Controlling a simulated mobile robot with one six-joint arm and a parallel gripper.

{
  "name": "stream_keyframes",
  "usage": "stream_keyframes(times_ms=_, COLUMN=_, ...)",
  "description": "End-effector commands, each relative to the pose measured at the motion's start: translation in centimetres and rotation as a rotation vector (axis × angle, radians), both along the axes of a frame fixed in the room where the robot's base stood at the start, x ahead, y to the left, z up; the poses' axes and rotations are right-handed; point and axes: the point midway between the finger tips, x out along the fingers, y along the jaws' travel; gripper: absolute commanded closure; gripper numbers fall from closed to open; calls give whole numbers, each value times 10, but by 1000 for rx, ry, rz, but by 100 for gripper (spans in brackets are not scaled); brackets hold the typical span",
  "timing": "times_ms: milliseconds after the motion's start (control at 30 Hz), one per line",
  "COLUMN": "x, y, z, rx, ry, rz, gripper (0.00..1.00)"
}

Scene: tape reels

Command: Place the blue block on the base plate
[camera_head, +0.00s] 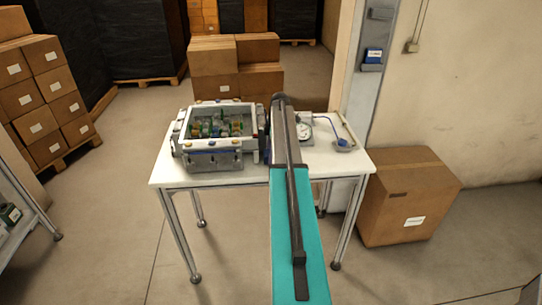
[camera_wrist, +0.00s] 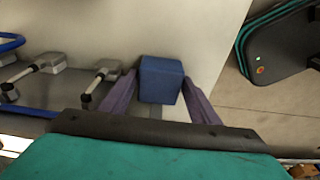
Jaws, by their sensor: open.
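The blue block (camera_wrist: 160,80) is in the wrist view, between the two purple-grey fingers of my open gripper (camera_wrist: 159,76). The fingers stand on its left and right sides; I cannot tell if either touches it. A grey strip (camera_wrist: 157,112) shows just below the block in the picture. In the head view my arm reaches over the white table (camera_head: 240,179) and hides the gripper and the block. I cannot tell which part is the base plate.
A grey open-topped case (camera_head: 212,161) with small coloured parts stands left of my arm. A round dial (camera_head: 304,131) and a small grey dish (camera_head: 345,148) with a blue item are to its right. Two grey metal fittings (camera_wrist: 50,62) lie left of the block. A cardboard box (camera_head: 405,197) stands right of the table.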

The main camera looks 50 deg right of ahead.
Motion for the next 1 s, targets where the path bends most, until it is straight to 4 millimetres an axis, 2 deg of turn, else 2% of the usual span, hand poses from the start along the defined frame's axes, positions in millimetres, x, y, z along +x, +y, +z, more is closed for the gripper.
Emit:
stream_keyframes(times_ms=533, x=1, y=1, z=-1, rx=0, ry=0, rz=1, gripper=44)
stream_keyframes(times_ms=567, x=1, y=1, z=-1, rx=0, ry=0, rz=1, gripper=45)
stream_keyframes(times_ms=800, x=1, y=1, z=0, rx=0, ry=0, rz=2, gripper=85)
stream_keyframes(times_ms=1000, x=1, y=1, z=0, rx=0, ry=0, rz=2, gripper=85)
